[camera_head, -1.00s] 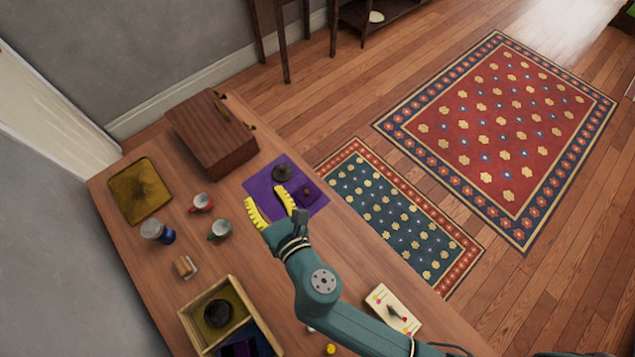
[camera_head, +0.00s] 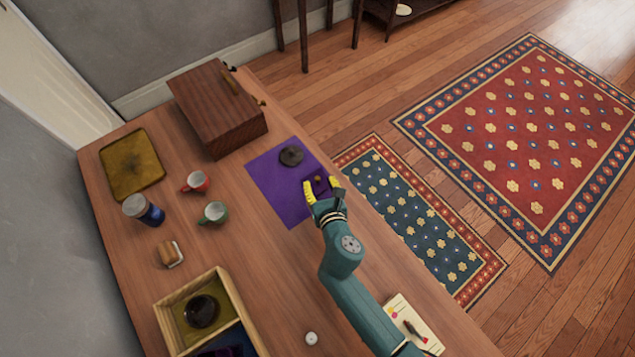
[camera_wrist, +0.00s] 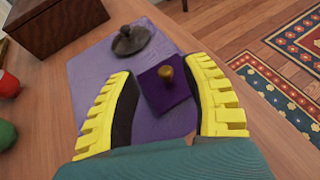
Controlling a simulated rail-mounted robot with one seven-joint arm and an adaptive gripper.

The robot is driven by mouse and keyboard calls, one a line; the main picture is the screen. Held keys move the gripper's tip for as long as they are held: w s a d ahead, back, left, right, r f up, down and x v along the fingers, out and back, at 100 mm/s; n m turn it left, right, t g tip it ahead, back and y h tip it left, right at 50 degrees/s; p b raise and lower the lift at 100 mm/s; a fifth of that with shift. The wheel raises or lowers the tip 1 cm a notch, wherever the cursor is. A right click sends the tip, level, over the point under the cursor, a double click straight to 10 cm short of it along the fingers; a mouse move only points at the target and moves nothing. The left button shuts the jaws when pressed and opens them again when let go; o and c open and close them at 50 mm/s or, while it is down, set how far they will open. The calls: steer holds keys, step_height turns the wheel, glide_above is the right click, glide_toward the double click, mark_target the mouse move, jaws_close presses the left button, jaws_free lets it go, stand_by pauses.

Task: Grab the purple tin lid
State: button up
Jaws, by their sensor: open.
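The purple tin lid (camera_wrist: 163,92) is a small dark purple square with a gold knob. It lies on a purple cloth (camera_head: 272,179) on the table, and it also shows in the head view (camera_head: 318,184). My gripper (camera_head: 322,188) is open, with its yellow fingers on either side of the lid. In the wrist view my gripper (camera_wrist: 168,105) has one finger left and one right of the lid, with a gap visible on the left. Whether the right finger touches the lid I cannot tell.
A dark round lid (camera_head: 291,155) lies on the cloth beyond the purple lid. A wooden box (camera_head: 215,110) stands behind. Red (camera_head: 197,182) and green (camera_head: 214,212) cups and a blue-and-silver canister (camera_head: 143,209) stand left. A compartment crate (camera_head: 234,299) is in front.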

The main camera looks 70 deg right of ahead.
mark_target(318, 179)
steer(key=d+f, duration=0.1)
steer(key=w+d+f+b, duration=0.1)
steer(key=d+f+b, duration=0.1)
steer(key=shift+w+f, duration=0.2)
steer(key=shift+w, duration=0.05)
steer(key=shift+w+d, duration=0.35)
steer(key=shift+s+a, duration=0.1)
steer(key=shift+s, duration=0.05)
jaws_close()
